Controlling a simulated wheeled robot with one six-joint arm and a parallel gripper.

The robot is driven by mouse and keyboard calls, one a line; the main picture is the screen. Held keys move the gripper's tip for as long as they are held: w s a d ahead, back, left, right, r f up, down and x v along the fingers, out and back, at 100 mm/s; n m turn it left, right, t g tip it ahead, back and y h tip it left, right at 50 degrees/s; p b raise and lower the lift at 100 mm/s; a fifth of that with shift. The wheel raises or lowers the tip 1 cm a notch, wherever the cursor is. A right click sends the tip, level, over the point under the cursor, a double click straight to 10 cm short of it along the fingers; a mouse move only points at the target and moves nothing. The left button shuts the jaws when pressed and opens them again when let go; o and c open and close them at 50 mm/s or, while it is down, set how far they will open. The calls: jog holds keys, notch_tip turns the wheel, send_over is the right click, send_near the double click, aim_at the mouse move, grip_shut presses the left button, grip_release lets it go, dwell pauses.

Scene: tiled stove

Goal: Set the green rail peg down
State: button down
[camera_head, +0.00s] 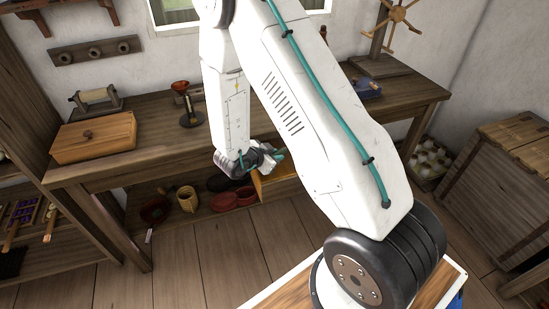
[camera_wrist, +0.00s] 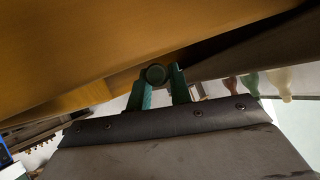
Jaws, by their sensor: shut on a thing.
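The green rail peg (camera_wrist: 156,74) shows end-on in the wrist view as a small dark green disc. My gripper (camera_wrist: 160,80) has its two green fingers shut on it, one at each side. A broad orange-brown wooden surface (camera_wrist: 90,45) lies close beyond the peg; I cannot tell whether they touch. In the head view my gripper (camera_head: 270,157) is small and partly hidden by my arm, near the front edge of the workbench (camera_head: 160,165) and an orange wooden panel (camera_head: 280,183). The peg cannot be made out there.
The bench holds a wooden box (camera_head: 95,138) and a dark stand with a reddish top (camera_head: 188,105). Red shoes (camera_head: 235,199) and a wooden mug (camera_head: 187,199) stand on the low shelf. A crate of pale round things (camera_head: 430,162) is at right. Floor is clear in front.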

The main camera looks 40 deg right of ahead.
jog(key=shift+f, duration=0.6)
jog(key=shift+f, duration=0.1)
jog(key=shift+f, duration=0.4)
jog(key=shift+f, duration=0.1)
jog(key=c, duration=1.3)
grip_release()
